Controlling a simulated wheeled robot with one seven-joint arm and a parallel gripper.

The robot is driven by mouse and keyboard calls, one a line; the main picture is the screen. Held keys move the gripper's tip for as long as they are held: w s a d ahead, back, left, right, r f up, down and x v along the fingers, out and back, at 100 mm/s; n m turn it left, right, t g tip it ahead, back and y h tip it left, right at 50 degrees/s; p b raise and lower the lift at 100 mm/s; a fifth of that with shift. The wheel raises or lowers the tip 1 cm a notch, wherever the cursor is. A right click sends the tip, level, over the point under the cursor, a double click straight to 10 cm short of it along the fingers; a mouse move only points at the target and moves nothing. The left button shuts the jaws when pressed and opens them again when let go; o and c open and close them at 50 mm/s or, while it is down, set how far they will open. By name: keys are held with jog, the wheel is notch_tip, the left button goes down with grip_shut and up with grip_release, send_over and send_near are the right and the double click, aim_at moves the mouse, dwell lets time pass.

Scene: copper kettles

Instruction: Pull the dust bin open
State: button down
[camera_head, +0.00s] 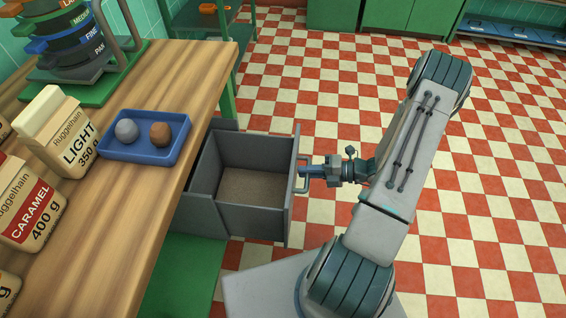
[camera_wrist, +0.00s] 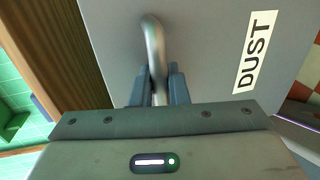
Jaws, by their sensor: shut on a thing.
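The dust bin (camera_head: 207,166) is a grey drawer under the wooden counter. It stands pulled out to the right, with its hollow inside and brownish floor showing in the head view. Its front panel shows in the wrist view with a white "DUST" label (camera_wrist: 256,52). A metal bar handle (camera_wrist: 152,50) is fixed to that front. My gripper (camera_head: 305,171) is shut on the handle from the right side of the panel. In the wrist view its two fingers (camera_wrist: 160,88) sit on either side of the bar.
The wooden counter (camera_head: 180,75) holds a blue tray (camera_head: 150,158) with two round lumps, several paper bags (camera_head: 62,130) and a rack of dark rings (camera_head: 75,45). Red and white floor (camera_head: 480,210) lies open to the right. Green cabinets (camera_head: 400,28) stand at the back.

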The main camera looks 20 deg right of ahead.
jog(key=v, duration=0.3)
jog(key=shift+s+d+f, duration=0.1)
jog(key=shift+d+f, duration=0.05)
jog(key=shift+f, duration=0.15)
jog(key=c, duration=1.5)
grip_release()
jog(key=p+v, duration=0.2)
jog(key=v, duration=1.1)
jog(key=shift+d+r, duration=0.1)
jog(key=shift+d, duration=0.3)
